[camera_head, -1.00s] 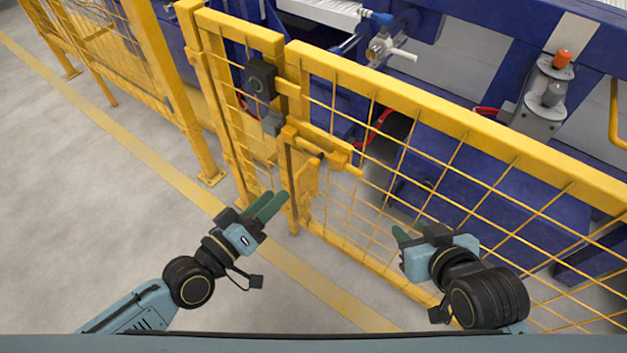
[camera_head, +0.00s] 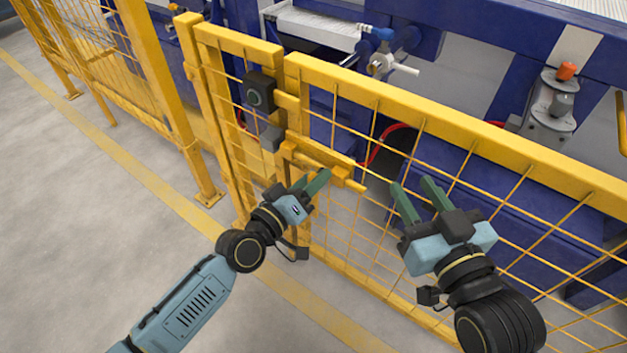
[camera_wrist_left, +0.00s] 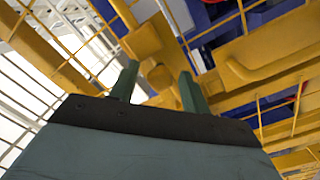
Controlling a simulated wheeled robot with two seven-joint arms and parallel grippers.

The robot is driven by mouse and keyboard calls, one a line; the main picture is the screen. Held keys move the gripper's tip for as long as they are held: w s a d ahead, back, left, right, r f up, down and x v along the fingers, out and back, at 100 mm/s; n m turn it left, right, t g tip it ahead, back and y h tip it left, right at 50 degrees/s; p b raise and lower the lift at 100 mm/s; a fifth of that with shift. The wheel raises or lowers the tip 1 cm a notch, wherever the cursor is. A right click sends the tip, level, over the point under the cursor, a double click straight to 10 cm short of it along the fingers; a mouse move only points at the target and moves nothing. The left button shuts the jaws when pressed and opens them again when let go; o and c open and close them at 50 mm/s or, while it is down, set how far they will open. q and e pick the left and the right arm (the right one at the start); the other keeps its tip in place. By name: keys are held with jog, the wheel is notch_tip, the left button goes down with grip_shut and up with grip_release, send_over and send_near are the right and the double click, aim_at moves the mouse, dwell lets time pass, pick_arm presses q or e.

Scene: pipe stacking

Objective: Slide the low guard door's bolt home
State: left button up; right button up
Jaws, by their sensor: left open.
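The low guard door (camera_head: 455,125) is a yellow frame with mesh, standing upright across the middle of the head view. Its yellow bolt (camera_head: 352,184) sits in a housing near the door's left end, with a rod end sticking out to the right. My left gripper (camera_head: 312,181) is open just in front of and below the bolt housing. In the left wrist view, a yellow knob-like part (camera_wrist_left: 160,77) shows between its two green fingers; contact cannot be told. My right gripper (camera_head: 411,186) is open and empty in front of the mesh, right of the bolt.
A dark latch box (camera_head: 258,93) and a grey block (camera_head: 271,138) sit above the bolt. A yellow post (camera_head: 165,95) and more fencing stand at the left. Blue machinery (camera_head: 480,190) lies behind the mesh. The grey floor (camera_head: 80,220) at the left is clear.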

aim_at(299, 156)
pick_arm(q)
jog(key=shift+w+d, duration=0.25)
jog(key=shift+w, duration=0.1)
pick_arm(e)
jog(key=shift+a+r+t, duration=0.1)
jog(key=shift+r+t, duration=0.2)
jog(key=shift+r, duration=0.1)
pick_arm(q)
grip_shut()
